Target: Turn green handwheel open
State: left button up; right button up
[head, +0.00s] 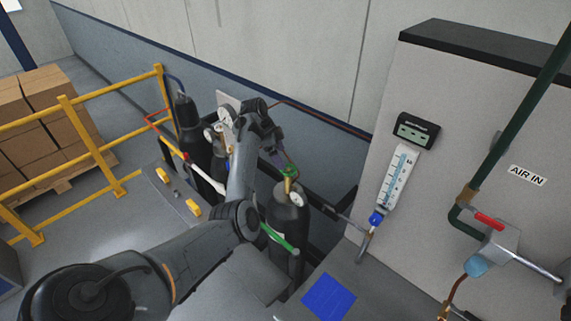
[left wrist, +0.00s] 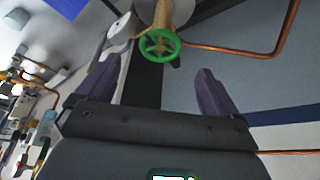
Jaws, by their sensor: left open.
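The green handwheel (head: 289,171) sits on a brass valve on top of a dark gas cylinder (head: 288,217), right of my left arm in the head view. In the left wrist view the handwheel (left wrist: 160,45) is at the top, beyond and between the two fingers, with a gap to them. A round gauge (head: 297,199) is beside the valve. My left gripper (head: 281,157) is close to the handwheel, at its upper left in the head view. It is open and empty, as its spread fingers (left wrist: 157,88) show in the left wrist view. My right gripper is not seen.
More dark cylinders (head: 190,135) stand behind my left arm. A yellow railing (head: 85,150) is at the left. A grey cabinet with a flow tube (head: 398,178) and a red-handled valve (head: 489,221) is at the right. A copper pipe (left wrist: 285,38) runs near the handwheel.

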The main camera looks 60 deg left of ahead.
aim_at(288, 169)
pick_arm(q)
jog(key=shift+p+x, duration=0.4)
jog(key=shift+x, duration=2.6)
